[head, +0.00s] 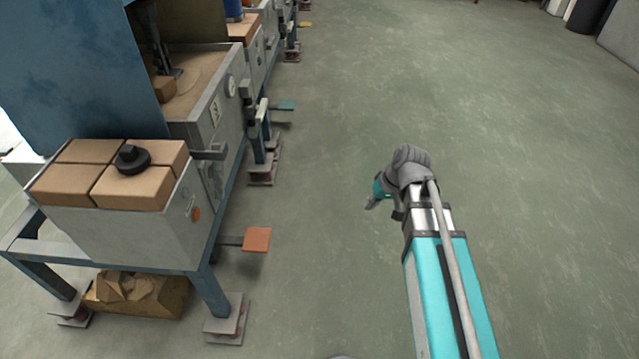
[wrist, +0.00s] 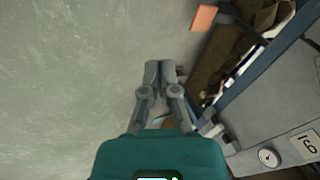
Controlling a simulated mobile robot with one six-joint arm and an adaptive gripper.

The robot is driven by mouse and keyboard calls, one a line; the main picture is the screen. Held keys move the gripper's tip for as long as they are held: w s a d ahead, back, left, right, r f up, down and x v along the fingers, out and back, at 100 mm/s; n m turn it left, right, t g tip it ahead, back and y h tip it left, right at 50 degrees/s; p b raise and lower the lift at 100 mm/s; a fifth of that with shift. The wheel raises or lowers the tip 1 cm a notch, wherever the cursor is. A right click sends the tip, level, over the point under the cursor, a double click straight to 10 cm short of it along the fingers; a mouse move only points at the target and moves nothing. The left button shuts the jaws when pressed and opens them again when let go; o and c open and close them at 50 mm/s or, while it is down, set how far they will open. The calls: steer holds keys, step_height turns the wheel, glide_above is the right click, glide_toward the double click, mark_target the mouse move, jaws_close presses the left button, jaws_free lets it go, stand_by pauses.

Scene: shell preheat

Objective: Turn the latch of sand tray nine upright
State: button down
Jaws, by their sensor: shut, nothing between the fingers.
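In the head view, a sand-filled tray (head: 195,130) stands in the bench row at the left. Its front carries a round dial (head: 232,86) and a number plate (head: 215,110) too small to read. A grey bar-like fitting (head: 208,153) juts out at its near corner; I cannot tell whether it is the latch. In the wrist view, a grey panel has a number plate (wrist: 305,143) turned on its side, not surely readable, and a round dial (wrist: 268,157). My gripper (wrist: 153,66) is shut and empty, over the floor to the right of the bench (head: 372,204).
A nearer box (head: 140,232) holds several tan bricks with a black knob on top. An orange pedal (head: 257,240) and a teal pedal (head: 286,106) stick out over the floor.

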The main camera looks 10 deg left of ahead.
steer(key=s+d+m+h+p, duration=0.1)
steer(key=s+d+m+h, duration=0.1)
steer(key=d, duration=0.7)
steer(key=s+d+m+h+p, duration=0.1)
steer(key=s+d+m+h, duration=0.1)
steer(key=d, duration=0.8)
steer(key=shift+s+d+r+m+h, duration=0.15)
steer(key=shift+s+r+m+h, duration=0.2)
steer(key=shift+s+m, duration=0.6)
steer(key=shift+s+a+n, duration=0.2)
steer(key=shift+n, duration=0.05)
